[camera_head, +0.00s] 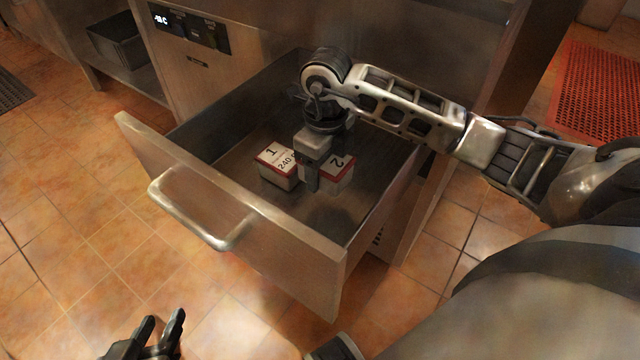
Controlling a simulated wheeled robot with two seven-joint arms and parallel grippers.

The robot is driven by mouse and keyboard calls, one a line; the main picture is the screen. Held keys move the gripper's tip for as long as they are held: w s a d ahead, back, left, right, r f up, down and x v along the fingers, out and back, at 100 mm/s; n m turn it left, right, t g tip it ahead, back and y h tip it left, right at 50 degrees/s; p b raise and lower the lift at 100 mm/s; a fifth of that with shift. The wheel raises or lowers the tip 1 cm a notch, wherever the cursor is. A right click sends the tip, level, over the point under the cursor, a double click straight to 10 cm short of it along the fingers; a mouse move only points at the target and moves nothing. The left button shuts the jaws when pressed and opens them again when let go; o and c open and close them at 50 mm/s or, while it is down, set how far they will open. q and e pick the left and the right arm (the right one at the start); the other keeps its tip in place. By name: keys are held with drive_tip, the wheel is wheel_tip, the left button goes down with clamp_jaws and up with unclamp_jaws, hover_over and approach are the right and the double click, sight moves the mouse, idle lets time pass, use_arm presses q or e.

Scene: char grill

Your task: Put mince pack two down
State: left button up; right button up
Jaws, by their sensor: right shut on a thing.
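Mince pack two (341,170), a white box with a red edge and a "2" on top, is inside the open metal drawer (240,205). My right gripper (312,181) reaches down into the drawer and is shut on this pack. The gripper hides part of it, and I cannot tell whether it touches the drawer floor. Mince pack one (277,166), a white and red box marked "1" and "240", sits in the drawer just left of the gripper. My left gripper (160,330) is low at the bottom left, outside the drawer, with its fingers apart and empty.
The drawer front has a bar handle (190,218). The cabinet face above carries a control panel with a display (187,26). The drawer floor is free on the left and front. A dark bin (117,42) sits on a low shelf at upper left. A red mat (600,85) lies at right.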

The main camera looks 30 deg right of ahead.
sight(324, 199)
wheel_tip(324, 199, down, 6)
drive_tip(key=shift+b, duration=0.7)
drive_tip(key=shift+f, duration=0.2)
use_arm(q)
drive_tip(key=shift+w+d+r+t+h, duration=0.15)
drive_tip(key=shift+d+r+t+h, duration=0.15)
drive_tip(key=shift+r+t, duration=0.25)
use_arm(e)
drive_tip(key=shift+w+r, duration=0.1)
drive_tip(key=o, duration=0.8)
drive_tip(key=shift+f, duration=0.2)
use_arm(q)
drive_tip(key=shift+r, duration=0.2)
use_arm(e)
drive_tip(key=o, duration=0.4)
